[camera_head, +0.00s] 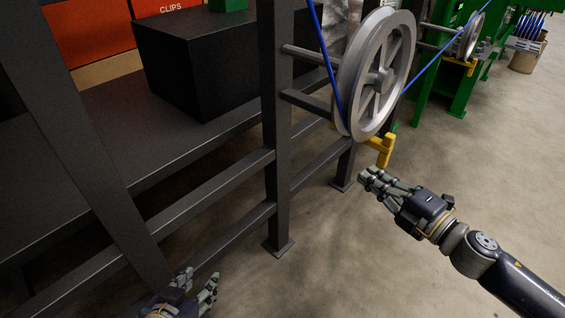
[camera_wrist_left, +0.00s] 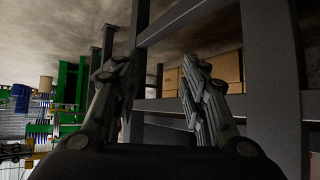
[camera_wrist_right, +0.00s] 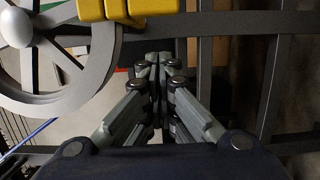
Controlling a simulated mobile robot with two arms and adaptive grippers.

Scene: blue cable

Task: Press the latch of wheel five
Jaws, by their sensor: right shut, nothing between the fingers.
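A large grey spoked wheel (camera_head: 376,74) is mounted on the dark steel frame in the head view, with a blue cable (camera_head: 327,62) running down to it and away to the upper right. A yellow latch (camera_head: 383,148) sits at the wheel's lower edge. My right gripper (camera_head: 364,180) is shut and empty, just below and left of the latch, apart from it. In the right wrist view the wheel (camera_wrist_right: 98,77) and the yellow latch (camera_wrist_right: 140,8) show at the upper left, above the closed fingers (camera_wrist_right: 160,62). My left gripper (camera_head: 200,279) is open and empty, low beside the frame. No wheel number is readable.
The dark frame's post (camera_head: 277,130) and rails stand left of the wheel. A black box (camera_head: 205,62) sits on the shelf, near an orange clips bin (camera_head: 95,32). A second wheel (camera_head: 470,38) on a green frame stands further back.

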